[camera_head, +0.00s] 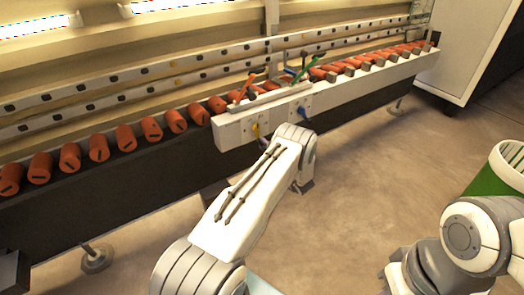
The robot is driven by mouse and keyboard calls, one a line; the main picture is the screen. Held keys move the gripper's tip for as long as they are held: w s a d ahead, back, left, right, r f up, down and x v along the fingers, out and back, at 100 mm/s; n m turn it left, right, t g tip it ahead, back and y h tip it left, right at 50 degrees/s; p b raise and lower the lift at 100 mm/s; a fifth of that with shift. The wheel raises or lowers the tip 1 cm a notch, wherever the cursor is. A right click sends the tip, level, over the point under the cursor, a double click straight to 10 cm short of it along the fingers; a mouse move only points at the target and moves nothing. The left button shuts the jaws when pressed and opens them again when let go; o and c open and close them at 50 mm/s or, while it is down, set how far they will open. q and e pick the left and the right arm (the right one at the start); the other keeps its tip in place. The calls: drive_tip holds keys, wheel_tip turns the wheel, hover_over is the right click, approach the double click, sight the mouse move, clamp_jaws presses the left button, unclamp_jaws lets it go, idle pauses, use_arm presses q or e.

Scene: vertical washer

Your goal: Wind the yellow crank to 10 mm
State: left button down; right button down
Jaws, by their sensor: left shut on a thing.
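The yellow crank (256,130) is a small yellow part on the white front panel (230,130) of the machine. My left arm reaches up from the bottom to this panel. My left gripper (262,143) is at the yellow crank and shut on it. Its fingers are small and mostly hidden by my own wrist and forearm. A blue crank (303,113) sits on the same panel, to the right of the yellow one. I cannot read any millimetre scale. My right gripper is out of view; only part of my right arm shows at the lower right.
Orange rollers (99,148) line the long conveyor on both sides of the panel. An orange handle (245,88) and a green handle (306,69) stand above it. A green and white basket (508,165) is at the right edge. Open floor (365,185) lies right of my left arm.

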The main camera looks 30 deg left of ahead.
use_arm(q)
drive_tip(key=shift+w+d+r+n+b, duration=0.1)
drive_tip(key=shift+w+d+n+b, duration=0.2)
drive_tip(key=shift+n, duration=0.5)
drive_tip(key=shift+w+d+r+n+b, duration=0.1)
drive_tip(key=shift+w+n+b, duration=0.25)
drive_tip(key=shift+n, duration=0.45)
drive_tip(key=shift+w+d+n+b, duration=0.2)
drive_tip(key=shift+w+n, duration=0.2)
drive_tip(key=shift+n, duration=0.4)
drive_tip(key=c, duration=0.6)
unclamp_jaws()
drive_tip(key=shift+a+r, duration=0.1)
